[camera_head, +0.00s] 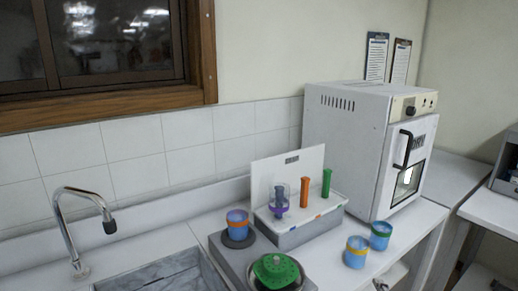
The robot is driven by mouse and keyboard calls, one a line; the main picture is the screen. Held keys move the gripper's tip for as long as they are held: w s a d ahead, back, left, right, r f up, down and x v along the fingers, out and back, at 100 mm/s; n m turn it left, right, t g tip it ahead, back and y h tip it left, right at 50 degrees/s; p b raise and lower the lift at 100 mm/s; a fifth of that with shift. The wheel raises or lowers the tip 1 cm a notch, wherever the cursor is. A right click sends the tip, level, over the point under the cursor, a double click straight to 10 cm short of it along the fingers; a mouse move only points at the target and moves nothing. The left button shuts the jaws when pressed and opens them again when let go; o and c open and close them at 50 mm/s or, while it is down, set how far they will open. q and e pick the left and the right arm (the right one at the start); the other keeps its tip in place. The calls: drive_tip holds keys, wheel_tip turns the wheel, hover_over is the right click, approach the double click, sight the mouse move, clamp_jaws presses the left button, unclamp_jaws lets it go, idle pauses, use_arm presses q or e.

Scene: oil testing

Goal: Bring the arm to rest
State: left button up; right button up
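Neither of my grippers can be made out in the head view. At the bottom edge, right of the cups, a small pale and dark part (382,284) shows below the counter edge. I cannot tell what it belongs to. No object on the counter is being touched by a gripper in this view.
The counter holds a white oven (345,140), a rack (290,236) with orange, green and purple-based pieces, two blue cups (356,254) (380,238), an orange-rimmed cup (237,220) on a grey unit and a green lid (277,270). A sink (160,275) and faucet (75,215) are left.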

drive_tip(key=s+a+f+m+g+y, duration=0.1)
drive_tip(key=s+a+f+m+g, duration=0.3)
drive_tip(key=s, duration=0.5)
drive_tip(key=s+a+f+m+g+y, duration=0.1)
drive_tip(key=s+f+m+g, duration=0.4)
drive_tip(key=s, duration=0.4)
drive_tip(key=s+a+f+m+g+y, duration=0.1)
drive_tip(key=s+a+f+m+g, duration=0.2)
drive_tip(key=s+f, duration=0.8)
drive_tip(key=f, duration=2)
drive_tip(key=s+d+f+g, duration=0.1)
drive_tip(key=s+f, duration=0.7)
drive_tip(key=s+d+f, duration=0.2)
drive_tip(key=s+f, duration=0.6)
drive_tip(key=s, duration=0.1)
drive_tip(key=shift+s+d+f+g+h, duration=0.25)
drive_tip(key=shift+d+f+g+h, duration=0.05)
drive_tip(key=shift+g, duration=0.1)
